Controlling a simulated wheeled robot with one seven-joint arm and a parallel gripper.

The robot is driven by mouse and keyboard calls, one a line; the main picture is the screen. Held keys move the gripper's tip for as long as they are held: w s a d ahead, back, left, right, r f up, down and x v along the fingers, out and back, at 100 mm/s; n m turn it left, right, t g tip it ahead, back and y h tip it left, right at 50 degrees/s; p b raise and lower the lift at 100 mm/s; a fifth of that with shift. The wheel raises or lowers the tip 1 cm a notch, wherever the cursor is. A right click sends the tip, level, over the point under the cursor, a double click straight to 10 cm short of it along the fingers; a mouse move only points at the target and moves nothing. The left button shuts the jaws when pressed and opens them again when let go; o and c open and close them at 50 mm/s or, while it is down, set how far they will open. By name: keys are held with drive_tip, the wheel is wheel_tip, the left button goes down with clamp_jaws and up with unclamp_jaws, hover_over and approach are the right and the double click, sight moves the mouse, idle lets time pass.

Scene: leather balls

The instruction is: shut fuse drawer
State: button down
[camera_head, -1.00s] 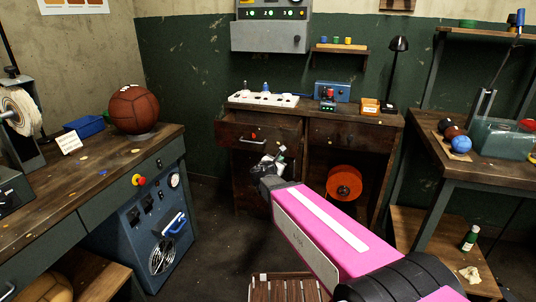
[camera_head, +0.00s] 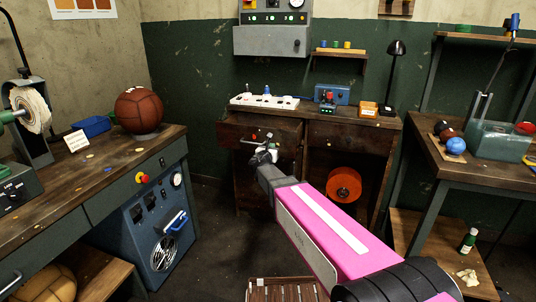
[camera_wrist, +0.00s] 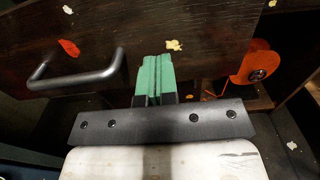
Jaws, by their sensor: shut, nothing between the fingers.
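The wooden bench (camera_head: 352,121) at the back wall has a dark wooden drawer (camera_head: 232,134) at its upper left, and I take this as the fuse drawer. It stands pulled out, with part of its inside showing. In the wrist view its scuffed front (camera_wrist: 190,30) fills the top, with a dark bar handle (camera_wrist: 85,80) at left. My gripper (camera_head: 264,147) is at the drawer front. Its green fingers (camera_wrist: 153,72) are shut and empty, right of the handle. I cannot tell whether they touch the wood.
A second drawer (camera_head: 345,133) sits to the right, flush with the bench. An orange reel (camera_head: 343,185) is below it, also in the wrist view (camera_wrist: 258,65). A white power strip (camera_head: 264,101) lies on the bench top. Side benches stand left (camera_head: 110,165) and right (camera_head: 480,175).

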drive_tip(key=shift+x, duration=1.5)
